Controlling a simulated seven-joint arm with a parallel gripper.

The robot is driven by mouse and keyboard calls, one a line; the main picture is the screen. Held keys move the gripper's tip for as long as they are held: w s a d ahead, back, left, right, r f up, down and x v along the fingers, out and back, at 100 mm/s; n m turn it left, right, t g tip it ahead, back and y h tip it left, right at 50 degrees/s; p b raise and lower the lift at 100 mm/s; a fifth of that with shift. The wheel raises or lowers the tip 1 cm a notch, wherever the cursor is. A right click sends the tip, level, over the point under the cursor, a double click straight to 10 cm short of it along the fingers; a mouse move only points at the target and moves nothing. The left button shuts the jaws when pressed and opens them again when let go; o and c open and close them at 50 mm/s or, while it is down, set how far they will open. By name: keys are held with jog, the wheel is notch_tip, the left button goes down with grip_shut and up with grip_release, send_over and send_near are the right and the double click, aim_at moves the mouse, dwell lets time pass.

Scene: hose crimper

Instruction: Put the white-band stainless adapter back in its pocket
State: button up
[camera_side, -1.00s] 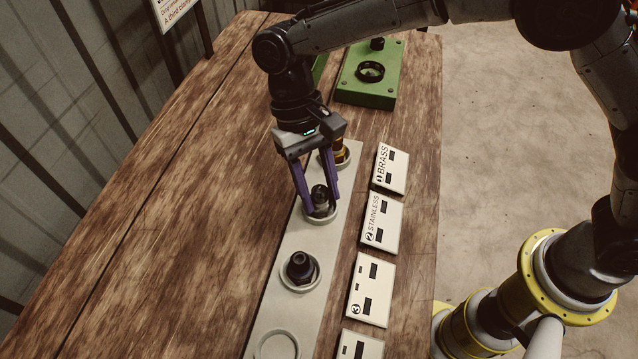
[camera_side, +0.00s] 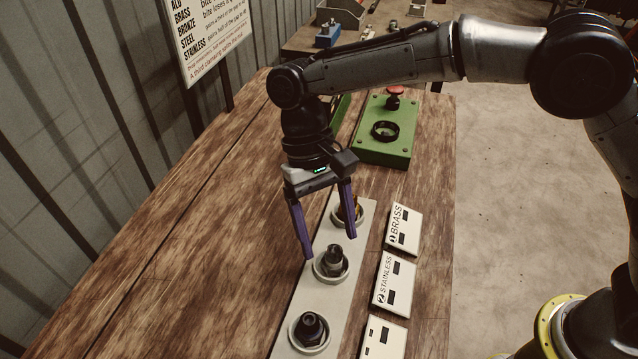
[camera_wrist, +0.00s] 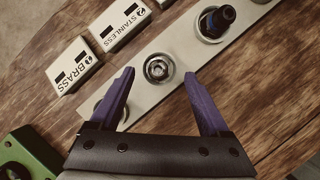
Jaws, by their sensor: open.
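The stainless adapter (camera_side: 334,256) stands upright in the round pocket beside the STAINLESS label, on the pale strip. It also shows in the wrist view (camera_wrist: 158,68), ringed by its pocket; I cannot make out a white band on it. My gripper (camera_side: 330,247) is open and empty above it, with its purple fingers spread wide. In the wrist view my gripper (camera_wrist: 159,73) has its fingertips on either side of the adapter's pocket, apart from the adapter.
A brass fitting (camera_side: 350,207) sits in the pocket behind, partly hidden by a finger. A dark fitting (camera_side: 309,327) stands in the pocket in front. Label plates (camera_side: 395,283) line the right side. A green fixture (camera_side: 386,140) stands at the back. The left of the table is clear.

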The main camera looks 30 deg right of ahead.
jog(key=v, duration=1)
jog(key=shift+r, duration=0.25)
jog(key=shift+w, duration=0.1)
jog(key=s+d+r+m+t+y, duration=0.2)
jog(key=s+d+r+t, duration=0.1)
jog(key=d+r, duration=1)
jog(key=s+d+m+t, duration=0.1)
jog(key=s+d+t, duration=0.2)
jog(key=s+d, duration=0.6)
jog(key=s+d+f+n+t+h, duration=0.1)
jog(key=s+d+f+t, duration=0.1)
jog(key=s+d+f, duration=0.2)
jog(key=s+d+f+n+t+h, duration=0.1)
jog(key=s+d+f, duration=0.3)
jog(key=f, duration=0.5)
jog(key=shift+s+d+n+t, duration=0.4)
jog(key=shift+n+t, duration=0.1)
jog(key=shift+t, duration=0.1)
